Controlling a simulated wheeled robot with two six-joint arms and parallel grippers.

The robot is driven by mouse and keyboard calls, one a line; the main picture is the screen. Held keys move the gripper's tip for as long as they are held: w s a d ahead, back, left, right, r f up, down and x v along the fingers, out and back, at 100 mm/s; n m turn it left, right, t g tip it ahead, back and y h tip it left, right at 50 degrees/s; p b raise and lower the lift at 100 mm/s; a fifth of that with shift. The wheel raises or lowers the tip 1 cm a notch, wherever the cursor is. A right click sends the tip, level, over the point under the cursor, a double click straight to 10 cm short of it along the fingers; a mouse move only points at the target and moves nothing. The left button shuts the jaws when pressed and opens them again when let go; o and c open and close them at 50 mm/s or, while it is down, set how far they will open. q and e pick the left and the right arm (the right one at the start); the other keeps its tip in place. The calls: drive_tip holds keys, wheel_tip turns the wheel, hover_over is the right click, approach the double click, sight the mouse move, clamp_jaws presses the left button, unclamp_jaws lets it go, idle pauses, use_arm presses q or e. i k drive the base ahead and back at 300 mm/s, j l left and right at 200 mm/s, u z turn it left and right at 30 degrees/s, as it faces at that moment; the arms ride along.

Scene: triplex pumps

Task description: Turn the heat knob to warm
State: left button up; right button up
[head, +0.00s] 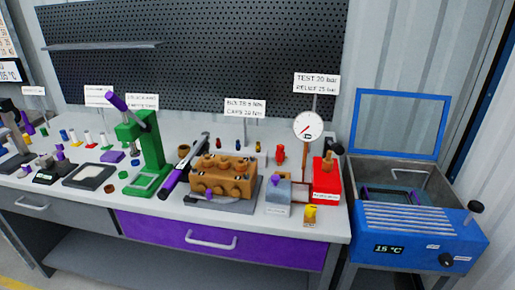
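A blue heater box (408,226) with a raised, blue-framed lid (399,123) stands at the right. On its front face is a round black knob (446,260), between two small white labels whose text is too small to read. Its pointer direction cannot be made out. A second black knob (476,207) stands up at the right top edge of the box. Neither of my grippers is in view, and nothing touches the knobs.
The workbench (230,225) left of the heater carries a brown pump block (222,176), a green press (139,150), a red unit (326,184) and a gauge (308,126). A purple drawer (165,235) is below. The space before the heater's front looks clear.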

sight(446, 260)
drive_tip(key=z, duration=1.3)
